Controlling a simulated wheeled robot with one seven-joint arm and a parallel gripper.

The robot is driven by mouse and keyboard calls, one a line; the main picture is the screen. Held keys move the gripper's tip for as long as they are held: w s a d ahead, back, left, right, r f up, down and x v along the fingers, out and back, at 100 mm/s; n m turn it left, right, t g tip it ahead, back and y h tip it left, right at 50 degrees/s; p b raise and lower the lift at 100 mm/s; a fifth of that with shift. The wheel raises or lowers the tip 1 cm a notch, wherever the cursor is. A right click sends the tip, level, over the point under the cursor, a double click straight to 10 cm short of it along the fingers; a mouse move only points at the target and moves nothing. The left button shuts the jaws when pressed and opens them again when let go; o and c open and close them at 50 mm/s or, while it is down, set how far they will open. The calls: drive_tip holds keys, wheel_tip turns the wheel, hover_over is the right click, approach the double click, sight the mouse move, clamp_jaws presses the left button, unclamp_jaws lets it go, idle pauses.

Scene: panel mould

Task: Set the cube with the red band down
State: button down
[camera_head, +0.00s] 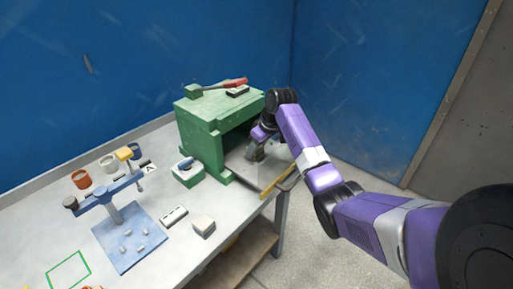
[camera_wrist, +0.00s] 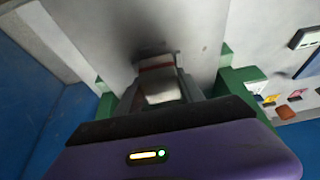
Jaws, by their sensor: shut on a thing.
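My gripper (camera_head: 255,153) is in front of the open side of the green housing (camera_head: 203,143), low over a grey plate (camera_head: 250,171). In the wrist view my gripper (camera_wrist: 160,92) is shut on a pale cube with a red band (camera_wrist: 161,88); the dark red line shows along its far edge. The cube sits between the two grey fingers. A shadow lies on the grey surface just beyond it. I cannot tell whether the cube touches that surface. In the head view my gripper mostly hides the cube.
A pale block (camera_head: 203,226) stands near the table's front edge. A blue stand (camera_head: 115,212), cups and small parts are further left. A red-handled tool (camera_head: 226,84) lies on the housing.

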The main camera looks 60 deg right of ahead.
drive_tip(key=shift+f, duration=0.25)
drive_tip(key=c, duration=0.7)
unclamp_jaws()
drive_tip(key=shift+r, duration=0.15)
drive_tip(key=shift+r, duration=0.3)
drive_tip(key=b+v, duration=0.1)
drive_tip(key=v, duration=1.1)
drive_tip(key=shift+s+r, duration=0.1)
drive_tip(key=shift+a, duration=0.1)
